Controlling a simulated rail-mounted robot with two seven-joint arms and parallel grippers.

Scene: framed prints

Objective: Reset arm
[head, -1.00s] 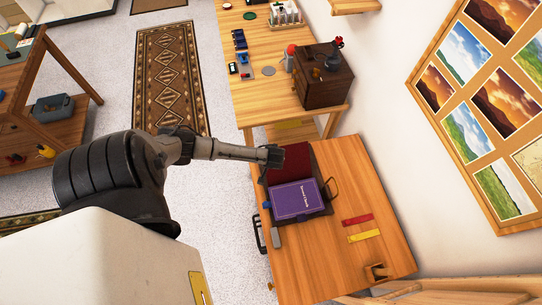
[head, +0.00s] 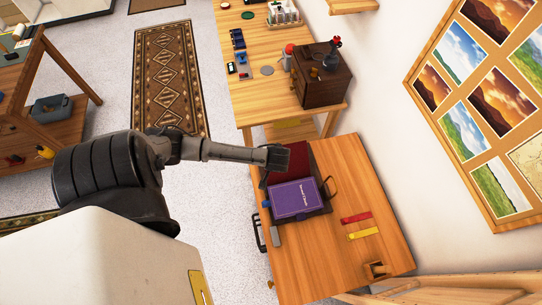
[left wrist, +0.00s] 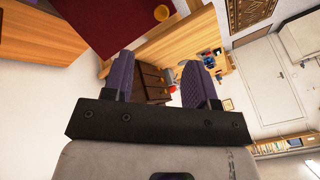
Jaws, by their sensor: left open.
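My left arm reaches in from the left in the head view. Its gripper (head: 278,158) is over the left edge of the near wooden table (head: 318,266), beside a dark red flap (head: 304,158). In the left wrist view the two purple-grey fingers of my left gripper (left wrist: 158,76) stand apart with nothing between them. A purple book (head: 294,200) with white lettering lies on a dark case below the gripper, apart from it. My right gripper is in neither view.
A red strip (head: 356,217) and a yellow strip (head: 363,233) lie on the near table. A dark wooden box (head: 324,82) stands on the farther table (head: 262,98). A picture board (head: 484,118) hangs on the right wall. Carpeted floor (head: 215,215) lies left of the tables.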

